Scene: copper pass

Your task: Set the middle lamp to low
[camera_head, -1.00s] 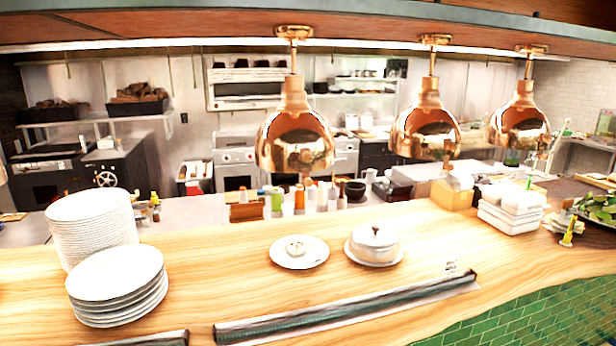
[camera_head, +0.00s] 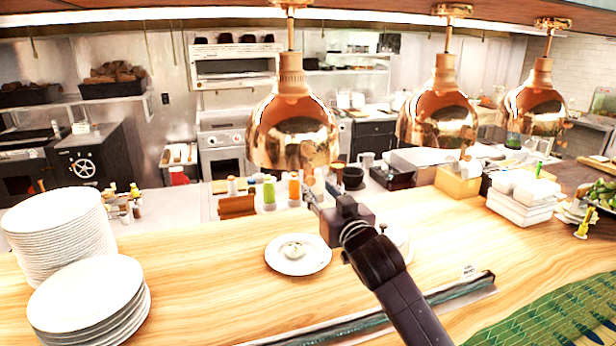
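Three copper dome lamps hang over the wooden counter: one near the centre (camera_head: 293,130), one to its right (camera_head: 437,118) and one at the far right (camera_head: 535,108). A copper edge at the far left of the earlier view may be another lamp, so I cannot tell for certain which is the middle one. No switch or setting shows clearly on the lamps. My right gripper (camera_head: 318,192) is in front of and below the lamp near the centre, apparently not touching it. Its fingers are too small and dark to tell whether they are open. My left gripper is out of view.
Plate stacks (camera_head: 88,300) stand at the left of the counter (camera_head: 200,270). A plate with a small item (camera_head: 298,265) sits left of my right arm, which partly hides a lidded white dish (camera_head: 398,238). White containers (camera_head: 522,195) stand at the right.

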